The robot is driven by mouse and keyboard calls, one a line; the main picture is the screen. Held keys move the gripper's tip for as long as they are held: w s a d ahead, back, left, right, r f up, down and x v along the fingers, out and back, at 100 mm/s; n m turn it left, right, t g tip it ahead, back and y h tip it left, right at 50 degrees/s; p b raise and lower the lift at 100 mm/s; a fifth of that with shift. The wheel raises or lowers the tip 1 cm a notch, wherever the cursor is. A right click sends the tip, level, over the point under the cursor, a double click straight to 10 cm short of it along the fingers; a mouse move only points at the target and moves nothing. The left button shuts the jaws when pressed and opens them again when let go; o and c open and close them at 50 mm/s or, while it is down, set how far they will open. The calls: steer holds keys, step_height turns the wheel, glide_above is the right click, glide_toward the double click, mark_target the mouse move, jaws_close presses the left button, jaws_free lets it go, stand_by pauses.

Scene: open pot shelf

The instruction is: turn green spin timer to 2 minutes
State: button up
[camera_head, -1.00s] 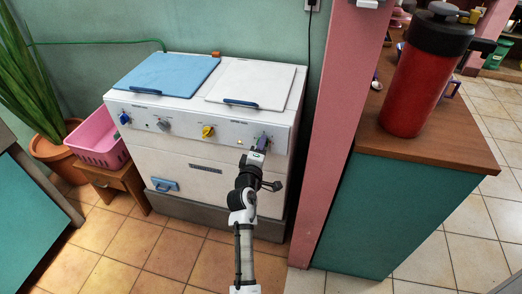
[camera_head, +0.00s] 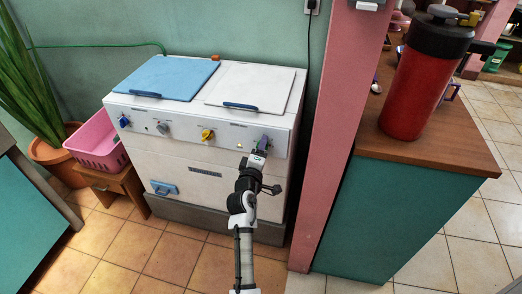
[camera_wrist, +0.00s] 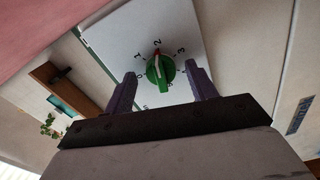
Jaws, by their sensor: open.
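The green spin timer knob (camera_wrist: 160,72) sits on a white panel in the wrist view, with the numbers 1, 2 and 3 printed around it. Its red pointer mark is at the top, at or very close to the 2. My gripper (camera_wrist: 161,71) is open, with one purple finger on each side of the knob and a visible gap to it on both sides. In the head view my gripper (camera_head: 260,149) is at the right end of the control panel of the white washing machine (camera_head: 190,160). There it hides most of the knob.
The panel also carries a yellow knob (camera_head: 207,135), a grey knob (camera_head: 162,128) and a blue knob (camera_head: 124,121). A pink pillar (camera_head: 338,130) and a teal counter (camera_head: 405,215) stand to the right. Tiled floor is clear in front.

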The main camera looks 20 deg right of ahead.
steer(key=b+v, duration=0.2)
steer(key=v, duration=1.2)
steer(key=shift+b, duration=0.3)
steer(key=shift+w, duration=0.1)
